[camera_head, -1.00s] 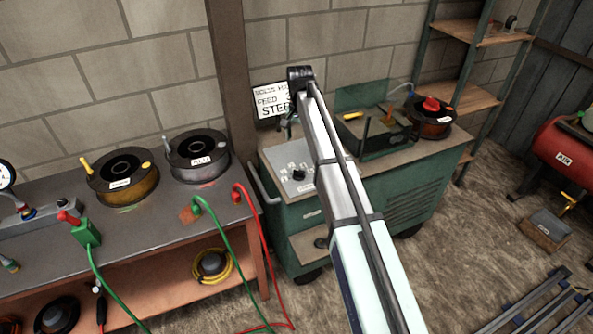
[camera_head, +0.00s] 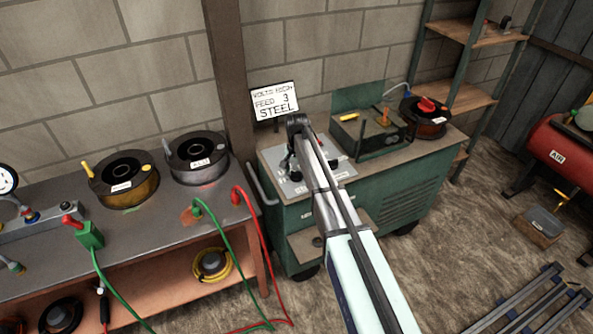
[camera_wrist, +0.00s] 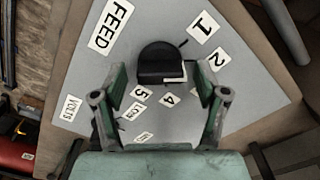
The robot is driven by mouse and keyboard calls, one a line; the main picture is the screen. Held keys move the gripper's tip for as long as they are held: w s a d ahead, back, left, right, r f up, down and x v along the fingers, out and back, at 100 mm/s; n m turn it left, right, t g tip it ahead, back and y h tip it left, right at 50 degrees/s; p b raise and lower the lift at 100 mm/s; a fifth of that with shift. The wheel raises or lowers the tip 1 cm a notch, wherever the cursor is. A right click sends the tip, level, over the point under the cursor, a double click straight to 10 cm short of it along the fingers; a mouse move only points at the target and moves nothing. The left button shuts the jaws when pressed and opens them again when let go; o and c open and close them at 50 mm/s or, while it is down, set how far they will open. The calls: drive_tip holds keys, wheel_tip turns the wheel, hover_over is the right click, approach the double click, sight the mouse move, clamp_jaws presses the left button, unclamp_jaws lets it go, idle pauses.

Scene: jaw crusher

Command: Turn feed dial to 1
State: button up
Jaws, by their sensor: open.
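The feed dial (camera_wrist: 162,60) is a black round knob on a grey panel (camera_wrist: 85,75), near the FEED label (camera_wrist: 114,25) in the wrist view. The labels 1 (camera_wrist: 205,27) and 2 (camera_wrist: 216,60) lie to its right, with 4 and 5 below. A white patch at its lower edge is partly covered; I cannot read it. My gripper (camera_wrist: 161,78) is open, its fingers apart on the left and right of the dial, with no contact visible. In the head view my gripper (camera_head: 290,163) is over the welder panel. The sign (camera_head: 275,101) reads VOLTS HIGH, FEED 3, STEEL.
The green welder cabinet (camera_head: 400,190) carries an open box (camera_head: 372,130) and a wire spool (camera_head: 425,118) right of the panel. A workbench (camera_head: 160,225) with spools and cables stands at left. A red air tank (camera_head: 560,150) is at right.

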drive_tip(key=c, duration=1.2)
drive_tip(key=shift+o, duration=0.2)
drive_tip(key=shift+f+n+b, duration=0.1)
drive_tip(key=shift+n+b, duration=0.2)
drive_tip(key=shift+n, duration=0.1)
drive_tip(key=n+b, duration=0.1)
drive_tip(key=n, duration=0.1)
drive_tip(key=shift+n, duration=0.4)
drive_tip(key=shift+n+b, duration=0.6)
drive_tip(key=shift+n, duration=1.6)
